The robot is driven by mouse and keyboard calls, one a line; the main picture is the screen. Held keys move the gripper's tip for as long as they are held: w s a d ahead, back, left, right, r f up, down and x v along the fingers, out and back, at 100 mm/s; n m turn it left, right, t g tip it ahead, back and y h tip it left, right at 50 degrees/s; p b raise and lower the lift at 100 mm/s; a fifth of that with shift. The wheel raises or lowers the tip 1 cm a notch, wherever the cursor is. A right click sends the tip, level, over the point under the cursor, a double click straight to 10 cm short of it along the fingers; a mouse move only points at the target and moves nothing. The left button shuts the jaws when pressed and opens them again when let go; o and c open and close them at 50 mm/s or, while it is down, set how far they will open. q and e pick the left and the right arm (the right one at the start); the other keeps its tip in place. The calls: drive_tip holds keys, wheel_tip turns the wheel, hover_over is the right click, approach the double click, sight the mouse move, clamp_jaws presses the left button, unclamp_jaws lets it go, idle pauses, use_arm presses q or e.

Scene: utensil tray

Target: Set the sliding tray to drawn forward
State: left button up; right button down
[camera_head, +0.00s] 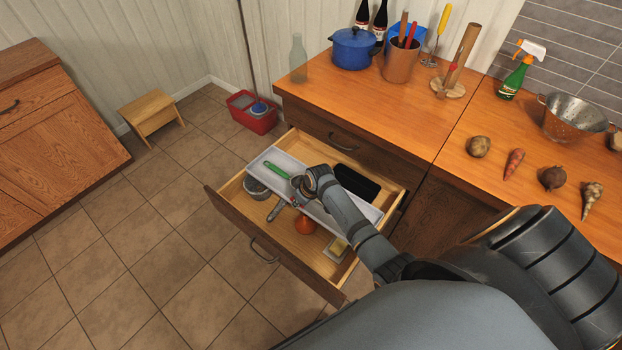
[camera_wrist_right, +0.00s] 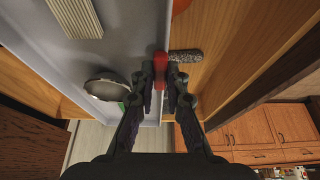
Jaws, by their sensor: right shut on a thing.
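The sliding tray (camera_head: 265,160) is a long pale grey tray in the back part of the open wooden drawer (camera_head: 237,223), on the cabinet side. My right gripper (camera_head: 297,203) is at the tray's front edge, about midway along. In the right wrist view, my right gripper (camera_wrist_right: 165,88) is shut on a red tab (camera_wrist_right: 160,66) at the rim of the tray (camera_wrist_right: 137,40). My fingers hide part of the tab. My left gripper is not in view.
Bare drawer floor in front of the tray holds a round tin (camera_head: 256,188), a grey tool (camera_head: 277,210), an orange round item (camera_head: 304,224) and a small pale block (camera_head: 338,248). The drawer front has a handle (camera_head: 263,252). The counter (camera_head: 430,100) stands behind.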

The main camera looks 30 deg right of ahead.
drive_tip(key=s+a+p, duration=0.2)
drive_tip(key=a, duration=0.4)
drive_tip(key=shift+s+a+p, duration=0.25)
drive_tip(key=shift+s+p, duration=0.1)
drive_tip(key=shift+p, duration=0.05)
drive_tip(key=c, duration=1.4)
unclamp_jaws()
drive_tip(key=shift+o, duration=0.2)
drive_tip(key=v, duration=1.2)
drive_tip(key=shift+s, duration=0.1)
